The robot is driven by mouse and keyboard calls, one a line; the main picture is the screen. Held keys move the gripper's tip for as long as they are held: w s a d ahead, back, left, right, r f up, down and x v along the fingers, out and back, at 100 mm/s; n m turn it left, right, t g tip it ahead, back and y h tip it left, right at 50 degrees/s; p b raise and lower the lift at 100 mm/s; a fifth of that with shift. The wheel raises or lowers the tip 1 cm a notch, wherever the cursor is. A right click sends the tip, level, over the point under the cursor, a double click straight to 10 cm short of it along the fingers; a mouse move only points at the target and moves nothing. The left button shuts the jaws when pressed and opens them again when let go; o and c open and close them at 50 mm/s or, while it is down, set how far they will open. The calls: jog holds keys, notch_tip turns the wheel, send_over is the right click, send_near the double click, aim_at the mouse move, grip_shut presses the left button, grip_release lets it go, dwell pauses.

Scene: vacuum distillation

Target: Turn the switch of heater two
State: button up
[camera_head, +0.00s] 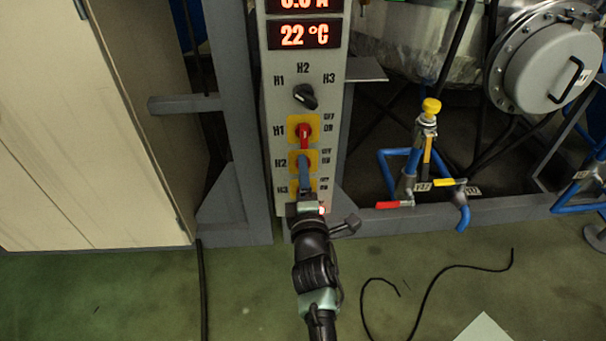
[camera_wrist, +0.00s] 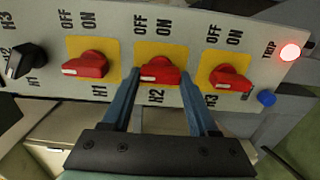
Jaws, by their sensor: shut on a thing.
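The heater two switch is a red knob (camera_wrist: 160,69) on a yellow plate marked H2, with OFF and ON printed above it in the wrist view. My gripper (camera_wrist: 159,76) has its two blue fingers on either side of this knob and is shut on it. The knob's pale-tipped end points left in the wrist view, towards one finger. In the head view my gripper (camera_head: 304,160) reaches up to the H2 plate (camera_head: 293,161) and hides most of the knob.
The red H1 knob (camera_wrist: 85,64) and H3 knob (camera_wrist: 230,77) sit close on either side. A black selector (camera_head: 305,96) and a 22 °C display (camera_head: 304,33) are higher on the panel. A red TRIP light (camera_wrist: 290,52) is lit beside a blue button (camera_wrist: 267,98).

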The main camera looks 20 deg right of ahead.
jog(key=o, duration=1.4)
jog(key=shift+s, duration=0.1)
jog(key=p+v, duration=0.7)
jog(key=v, duration=0.5)
jog(key=shift+s+a, duration=0.15)
jog(key=shift+s, duration=0.25)
